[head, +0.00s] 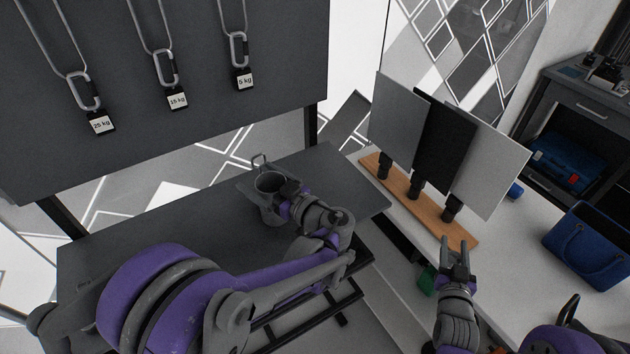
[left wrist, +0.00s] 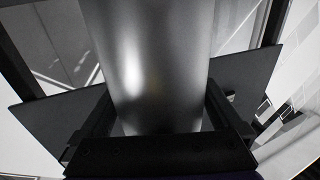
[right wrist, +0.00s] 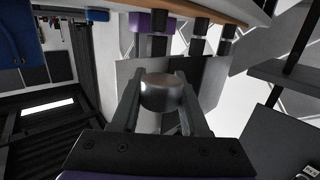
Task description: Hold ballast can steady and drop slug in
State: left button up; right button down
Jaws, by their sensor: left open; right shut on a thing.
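The ballast can (head: 269,182) is a grey open-topped cylinder standing upright at the far part of the dark tabletop (head: 150,235). A metal clip shows at its far side. My left gripper (head: 272,203) has its fingers on both sides of the can and is open. In the left wrist view the can's smooth wall (left wrist: 150,65) fills the space between the fingers; contact is unclear. My right gripper (head: 456,252) is raised on the right, well apart from the can. In the right wrist view it is shut on a short metal slug (right wrist: 162,93).
A wooden stand (head: 425,205) with upright grey and black panels is on the white counter, beyond my right gripper. A blue bag (head: 590,243) sits at the right. Weight tags (head: 177,98) hang from a dark board at upper left. The dark tabletop left of the can is clear.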

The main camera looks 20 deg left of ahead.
pick_arm(q)
jog(key=shift+a, duration=0.2)
jog(key=shift+c, duration=0.3)
jog(key=c, duration=1.1)
pick_arm(e)
jog(key=w+a+r+n+g+y, duration=0.15)
jog(key=a+r, duration=0.25)
jog(key=a, duration=0.4)
jog(key=w+a+r+n+y, duration=0.1)
jog(key=w+a+r+y, duration=0.25)
jog(key=a, duration=0.45)
jog(key=w+a+r+n+y, duration=0.1)
jog(key=w+a+r+n, duration=0.1)
jog(key=a+r, duration=0.45)
jog(key=s+a+r+n+g+y, duration=0.25)
jog(key=s+a+r, duration=0.25)
jog(key=a+r, duration=0.45)
jog(key=s+a+r+n+g+y, duration=0.1)
jog(key=s+a+r+n+y, duration=0.15)
jog(key=s+a+r, duration=0.7)
jog(key=w+a+f, duration=0.3)
jog(key=w+f, duration=0.2)
jog(key=f, duration=0.3)
jog(key=shift+f+y, duration=0.35)
jog(key=shift+y, duration=0.05)
jog(key=shift+m, duration=0.25)
